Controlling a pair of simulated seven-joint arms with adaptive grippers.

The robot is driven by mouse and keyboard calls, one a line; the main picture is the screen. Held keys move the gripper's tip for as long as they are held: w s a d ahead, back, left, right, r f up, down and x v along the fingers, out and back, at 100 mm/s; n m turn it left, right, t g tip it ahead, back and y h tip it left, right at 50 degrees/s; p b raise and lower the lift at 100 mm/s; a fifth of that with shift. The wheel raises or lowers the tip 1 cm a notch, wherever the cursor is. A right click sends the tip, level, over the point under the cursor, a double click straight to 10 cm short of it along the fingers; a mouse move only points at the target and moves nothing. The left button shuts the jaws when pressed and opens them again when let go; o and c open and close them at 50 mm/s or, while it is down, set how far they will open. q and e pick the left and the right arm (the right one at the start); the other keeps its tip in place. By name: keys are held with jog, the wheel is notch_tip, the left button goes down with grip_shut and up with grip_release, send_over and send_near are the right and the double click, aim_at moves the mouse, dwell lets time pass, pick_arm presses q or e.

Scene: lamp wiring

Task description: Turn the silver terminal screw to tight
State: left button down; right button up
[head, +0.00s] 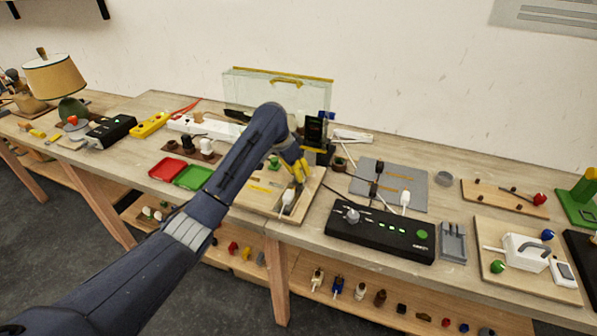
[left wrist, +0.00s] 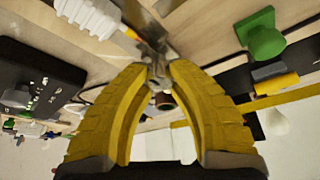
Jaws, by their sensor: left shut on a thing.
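My left gripper (head: 299,176) reaches down over a light wooden board (head: 262,206) at the table's middle. In the left wrist view, its yellow fingers (left wrist: 157,72) close together at the tips on a small grey metal piece, the silver terminal screw (left wrist: 153,52). Most of the screw is hidden between the fingertips, so its turn position cannot be read. In the head view the screw is too small and covered to make out. My right gripper is in neither view.
A black control box (head: 380,232) with a knob and green lights stands right of the board. Red (head: 167,169) and green (head: 193,177) trays lie to the left. A clear case (head: 250,88) stands behind. A green knob (left wrist: 262,35) is near the fingers.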

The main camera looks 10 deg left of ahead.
pick_arm(q)
jog(key=c, duration=1.1)
grip_release()
jog(key=shift+r, duration=0.1)
jog(key=v, duration=1.1)
jog(key=shift+a+r, duration=0.15)
jog(key=shift+r, duration=0.2)
jog(key=shift+s, duration=0.15)
